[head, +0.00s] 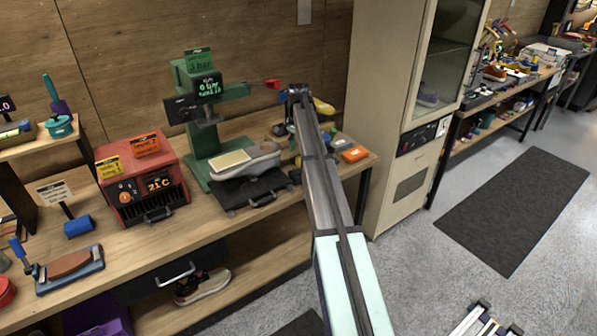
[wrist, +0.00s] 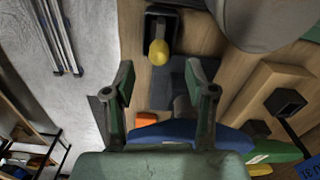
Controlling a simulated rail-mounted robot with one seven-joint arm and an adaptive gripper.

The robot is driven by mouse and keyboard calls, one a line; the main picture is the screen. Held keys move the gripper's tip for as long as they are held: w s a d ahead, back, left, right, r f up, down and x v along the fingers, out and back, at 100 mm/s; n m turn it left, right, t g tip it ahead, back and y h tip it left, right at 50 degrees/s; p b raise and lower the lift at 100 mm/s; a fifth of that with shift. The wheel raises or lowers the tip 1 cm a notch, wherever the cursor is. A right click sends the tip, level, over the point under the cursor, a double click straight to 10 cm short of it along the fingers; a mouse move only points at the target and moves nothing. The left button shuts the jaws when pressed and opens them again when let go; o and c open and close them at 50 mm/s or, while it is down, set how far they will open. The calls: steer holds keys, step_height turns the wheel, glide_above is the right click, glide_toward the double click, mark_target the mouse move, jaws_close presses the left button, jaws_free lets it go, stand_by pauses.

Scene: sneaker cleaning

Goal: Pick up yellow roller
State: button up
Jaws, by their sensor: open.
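The yellow roller (wrist: 158,51) shows in the wrist view as a rounded yellow end in front of a dark holder, ahead of my gripper (wrist: 161,68). My gripper's two green fingers are spread apart, with the yellow end lined up between them and slightly beyond the tips. I see nothing held. In the head view, a yellow piece (head: 323,106) shows just right of my arm's far end, above the bench's right part. My gripper (head: 298,93) is small there, and its fingers are hard to make out.
On the bench, a green press (head: 203,130) and a sneaker (head: 247,160) stand left of my arm. An orange block (head: 354,154) lies near the right end. A red heater box (head: 140,185) is further left. A tall cabinet (head: 392,120) stands just right of the bench.

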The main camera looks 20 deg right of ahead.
mark_target(299, 160)
steer(key=shift+d+f+p, duration=0.1)
steer(key=shift+f+p, duration=1.15)
steer(key=shift+f, duration=1.6)
jaws_close()
